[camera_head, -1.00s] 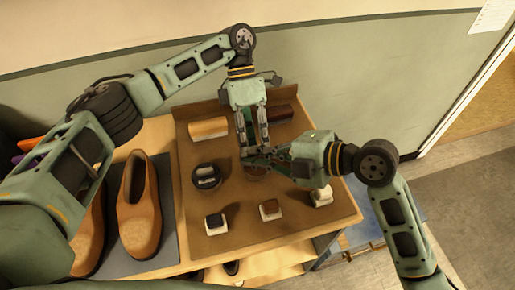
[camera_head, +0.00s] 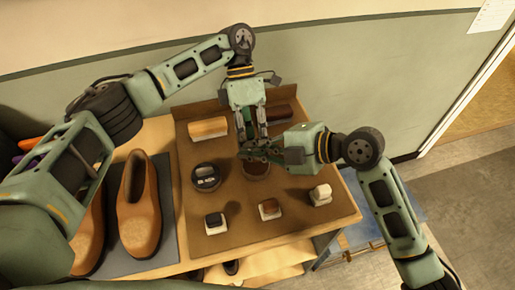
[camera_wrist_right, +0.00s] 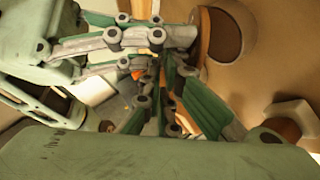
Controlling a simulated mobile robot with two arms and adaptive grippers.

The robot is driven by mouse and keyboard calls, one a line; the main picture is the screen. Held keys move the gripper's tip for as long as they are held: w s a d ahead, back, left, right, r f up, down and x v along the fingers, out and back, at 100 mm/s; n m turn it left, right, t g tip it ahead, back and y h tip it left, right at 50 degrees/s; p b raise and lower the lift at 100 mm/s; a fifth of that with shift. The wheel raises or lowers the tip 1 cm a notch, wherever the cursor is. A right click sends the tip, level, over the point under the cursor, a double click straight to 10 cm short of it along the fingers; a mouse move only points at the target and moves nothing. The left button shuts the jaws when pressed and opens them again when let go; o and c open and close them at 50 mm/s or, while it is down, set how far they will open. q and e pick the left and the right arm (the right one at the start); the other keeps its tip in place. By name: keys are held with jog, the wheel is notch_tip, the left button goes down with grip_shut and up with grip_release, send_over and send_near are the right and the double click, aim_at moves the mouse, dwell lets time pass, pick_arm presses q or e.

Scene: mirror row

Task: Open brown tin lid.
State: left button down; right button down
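The brown tin (camera_head: 256,170) sits on the brown board, partly hidden by my grippers. In the right wrist view, the tin (camera_wrist_right: 226,36) shows a dark round top inside a lighter brown rim. The fingers overlap, hiding any grip on the lid.
A black tin (camera_head: 206,178) stands left of the brown tin. Several small brushes, including a white-based one (camera_head: 214,223), stand along the front. A larger brush (camera_head: 208,128) lies behind. Brown shoes (camera_head: 138,210) stand on a dark mat at left.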

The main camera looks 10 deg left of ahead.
pick_arm(q)
jog(key=shift+s+d+r, duration=0.1)
jog(key=shift+d, duration=0.05)
pick_arm(e)
jog(key=shift+w+d+f, duration=0.15)
jog(key=shift+w+d, duration=0.05)
jog(key=shift+w, duration=0.1)
